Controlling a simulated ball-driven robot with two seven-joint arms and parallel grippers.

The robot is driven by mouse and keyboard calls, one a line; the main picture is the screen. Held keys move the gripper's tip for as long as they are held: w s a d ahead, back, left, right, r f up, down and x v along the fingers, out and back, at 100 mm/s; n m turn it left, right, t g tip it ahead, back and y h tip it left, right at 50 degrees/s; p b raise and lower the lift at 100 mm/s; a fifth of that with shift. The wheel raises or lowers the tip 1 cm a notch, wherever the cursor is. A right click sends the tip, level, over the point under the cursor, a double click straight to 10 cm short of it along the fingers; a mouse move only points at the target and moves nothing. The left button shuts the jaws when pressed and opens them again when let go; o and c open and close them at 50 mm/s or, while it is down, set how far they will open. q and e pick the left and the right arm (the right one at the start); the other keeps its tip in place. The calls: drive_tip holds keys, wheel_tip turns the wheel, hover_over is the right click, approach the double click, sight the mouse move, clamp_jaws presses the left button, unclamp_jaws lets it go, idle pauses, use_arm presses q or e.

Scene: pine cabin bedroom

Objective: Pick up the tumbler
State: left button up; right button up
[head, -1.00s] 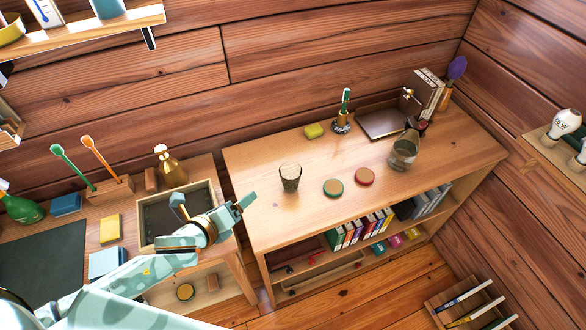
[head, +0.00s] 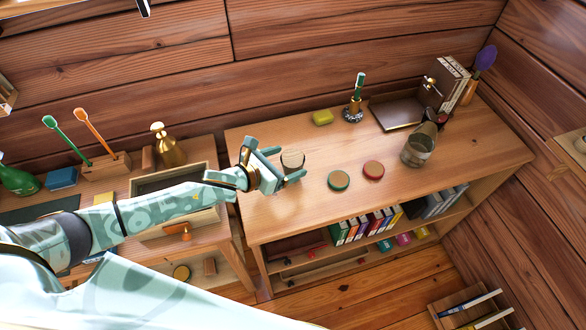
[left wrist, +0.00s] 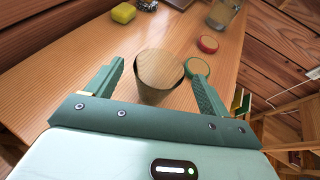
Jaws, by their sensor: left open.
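The tumbler (head: 292,161) is a small tapered glass, see-through with a brownish tint, standing upright on the wooden desk (head: 290,220). My left gripper (head: 286,165) is open, with one finger on each side of the tumbler in the head view. In the left wrist view the tumbler (left wrist: 159,75) stands between the two spread fingertips, with a gap visible on both sides. Its lower part is partly hidden by the gripper's body in the head view. My right gripper is not in view.
A green-rimmed coaster (head: 339,180) and a red-rimmed coaster (head: 373,170) lie right of the tumbler. A glass jar (head: 418,146) stands farther right. A yellow sponge (head: 322,118) lies at the back.

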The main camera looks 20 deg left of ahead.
sight(300, 156)
use_arm(q)
drive_tip(key=b+x, duration=0.1)
drive_tip(key=x, duration=0.4)
drive_tip(key=shift+w+f, duration=0.1)
drive_tip(key=shift+a, duration=0.1)
drive_tip(key=shift+c, duration=0.3)
drive_tip(key=c, duration=1)
drive_tip(key=shift+c, duration=0.3)
drive_tip(key=shift+r, duration=0.2)
